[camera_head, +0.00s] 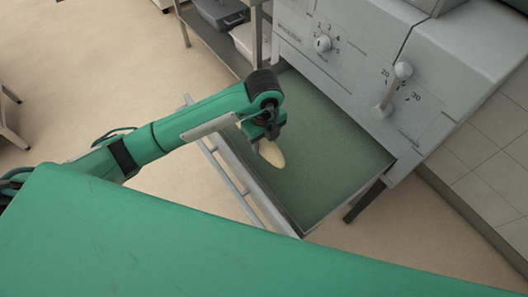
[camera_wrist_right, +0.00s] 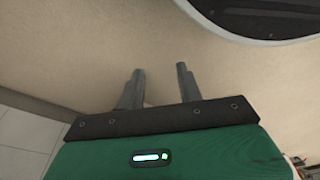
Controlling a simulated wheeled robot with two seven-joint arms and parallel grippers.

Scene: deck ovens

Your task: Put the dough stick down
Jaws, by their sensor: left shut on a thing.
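The pale, elongated dough stick (camera_head: 271,154) shows in the head view, over the green surface (camera_head: 330,150) of a pulled-out tray or belt on the grey machine. My left gripper (camera_head: 264,138) is shut on the dough stick's upper end and points down. The lower end of the dough stick shows below it; I cannot tell whether it touches the green surface. My right gripper (camera_wrist_right: 159,85) shows in the right wrist view. Its two fingers are apart with nothing between them, over beige floor.
The grey machine (camera_head: 340,50) has a numbered dial (camera_head: 323,43) and a lever (camera_head: 394,92) above the green surface. A metal rail (camera_head: 228,172) runs along its left side. A shelf rack (camera_head: 225,40) with containers stands behind. Open floor lies to the left.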

